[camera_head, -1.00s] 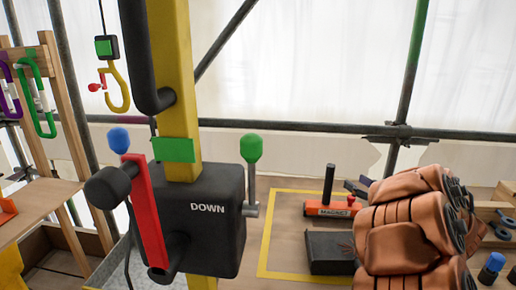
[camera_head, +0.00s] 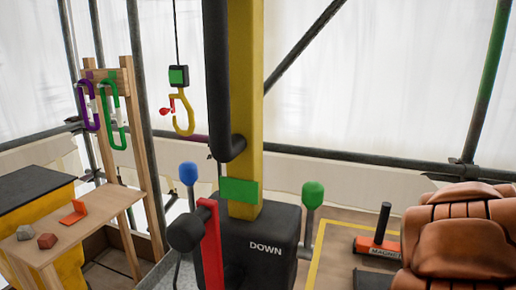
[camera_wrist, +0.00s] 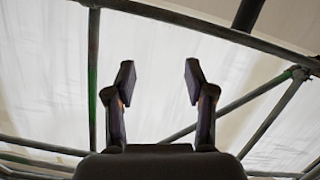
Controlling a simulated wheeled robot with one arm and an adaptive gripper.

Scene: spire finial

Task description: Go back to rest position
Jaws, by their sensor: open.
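My gripper (camera_wrist: 158,84) shows in the wrist view with its two fingers apart and nothing between them. Behind it are only scaffold poles and pale sheeting. In the head view the orange-brown padded links of my arm (camera_head: 460,235) fill the lower right, and the gripper itself is not seen there.
A yellow post (camera_head: 243,100) with a black box marked DOWN (camera_head: 262,250), a red crank (camera_head: 211,245) and blue and green knobs stands mid-view. A hook (camera_head: 183,115) hangs left of it. A wooden stand with carabiners (camera_head: 114,110) is left. A magnet tool (camera_head: 378,245) lies right.

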